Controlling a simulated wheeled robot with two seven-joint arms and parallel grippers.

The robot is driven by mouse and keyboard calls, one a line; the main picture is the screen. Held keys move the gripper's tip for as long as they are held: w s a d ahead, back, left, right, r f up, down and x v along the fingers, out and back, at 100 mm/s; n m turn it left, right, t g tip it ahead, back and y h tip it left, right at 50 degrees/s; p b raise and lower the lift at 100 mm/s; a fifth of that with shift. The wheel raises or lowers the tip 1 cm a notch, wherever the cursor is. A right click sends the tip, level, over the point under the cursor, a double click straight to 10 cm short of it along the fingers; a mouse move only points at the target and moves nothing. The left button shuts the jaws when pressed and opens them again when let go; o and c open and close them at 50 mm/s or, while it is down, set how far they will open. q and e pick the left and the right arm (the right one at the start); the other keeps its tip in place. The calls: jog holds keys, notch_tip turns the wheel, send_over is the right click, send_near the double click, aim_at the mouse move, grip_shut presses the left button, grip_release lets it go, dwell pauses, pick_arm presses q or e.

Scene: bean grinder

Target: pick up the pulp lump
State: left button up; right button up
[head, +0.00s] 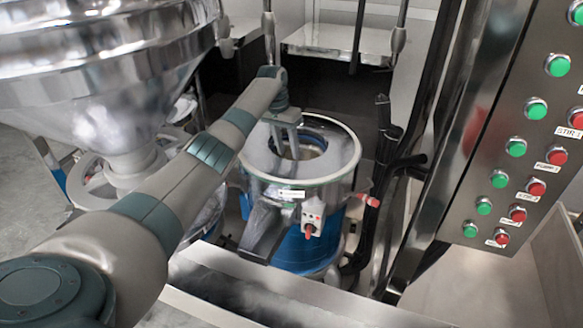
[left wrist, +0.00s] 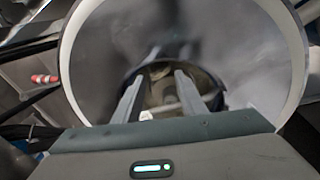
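The grinder (head: 337,170) is a round metal drum with a white rim and a dark central opening. In the left wrist view its pale rim (left wrist: 292,40) rings a grey bowl around that opening. My left gripper (head: 287,152) points down into the drum, over the opening. In the left wrist view the gripper (left wrist: 158,80) has its two fingers apart, with a gap between them. Something brownish and pale shows inside the opening beyond the fingertips; I cannot tell whether it is the pulp lump. No lump is clearly seen elsewhere. My right gripper is out of view.
A large shiny steel hopper (head: 100,70) fills the upper left. A steel panel (head: 470,185) with green and red buttons stands at the right. Dark hoses (head: 378,190) run just right of the grinder. A steel channel (head: 235,290) lies in front.

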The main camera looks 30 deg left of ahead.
aim_at(290, 160)
pick_arm(q)
jog(key=f, duration=0.4)
jog(key=d+f+p, duration=0.1)
jog(key=f, duration=0.1)
jog(key=shift+w+f, duration=0.15)
jog(key=shift+f, duration=0.1)
jog(key=shift+w+f, duration=0.1)
jog(key=shift+w, duration=0.05)
jog(key=shift+r, duration=0.3)
jog(key=c, duration=0.5)
jog(key=shift+r, duration=0.2)
jog(key=shift+c, duration=0.2)
